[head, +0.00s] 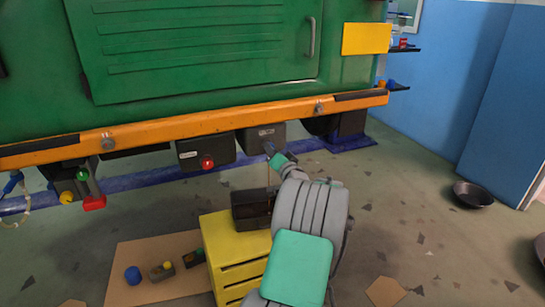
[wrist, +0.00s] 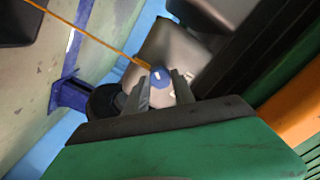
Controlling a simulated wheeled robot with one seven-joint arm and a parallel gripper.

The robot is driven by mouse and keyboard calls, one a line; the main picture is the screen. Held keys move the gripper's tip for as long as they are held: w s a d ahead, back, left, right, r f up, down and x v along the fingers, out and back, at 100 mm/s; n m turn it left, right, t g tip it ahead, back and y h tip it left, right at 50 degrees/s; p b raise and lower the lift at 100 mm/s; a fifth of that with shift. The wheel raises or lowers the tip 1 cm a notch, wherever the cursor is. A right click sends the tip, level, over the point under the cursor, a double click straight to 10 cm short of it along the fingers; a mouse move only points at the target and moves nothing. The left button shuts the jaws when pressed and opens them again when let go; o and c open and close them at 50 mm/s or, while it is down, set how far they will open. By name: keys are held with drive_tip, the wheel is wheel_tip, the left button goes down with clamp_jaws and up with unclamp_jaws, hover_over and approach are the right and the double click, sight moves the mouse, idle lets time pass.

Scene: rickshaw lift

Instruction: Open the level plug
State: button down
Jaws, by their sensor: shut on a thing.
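The blue plug (wrist: 160,76) shows in the wrist view between the two grey fingertips of my gripper (wrist: 162,87), which is shut on it. It sits at a grey metal box (wrist: 185,47). In the head view the gripper (head: 271,152) reaches up to the dark box (head: 262,137) under the orange beam, where a small blue spot shows at the fingertips. A thin orange line (wrist: 105,46) runs from near the plug in the wrist view. In the head view a thin line drops below the box. Whether the plug is still seated cannot be told.
A dark open container (head: 252,210) stands on the yellow drawer cabinet (head: 232,247), below the gripper. Another dark box with a red knob (head: 207,162) hangs to the left. A cardboard sheet (head: 130,250) holds small parts. A dark pan (head: 473,195) lies on the floor at right.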

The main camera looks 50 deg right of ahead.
drive_tip(key=shift+n, duration=0.3)
drive_tip(key=c, duration=1.1)
unclamp_jaws()
drive_tip(key=shift+o, duration=0.2)
drive_tip(key=p+v, duration=0.1)
drive_tip(key=v, duration=0.6)
drive_tip(key=shift+s+a+p, duration=0.2)
drive_tip(key=shift+s+p, duration=0.1)
drive_tip(key=shift+s, duration=0.05)
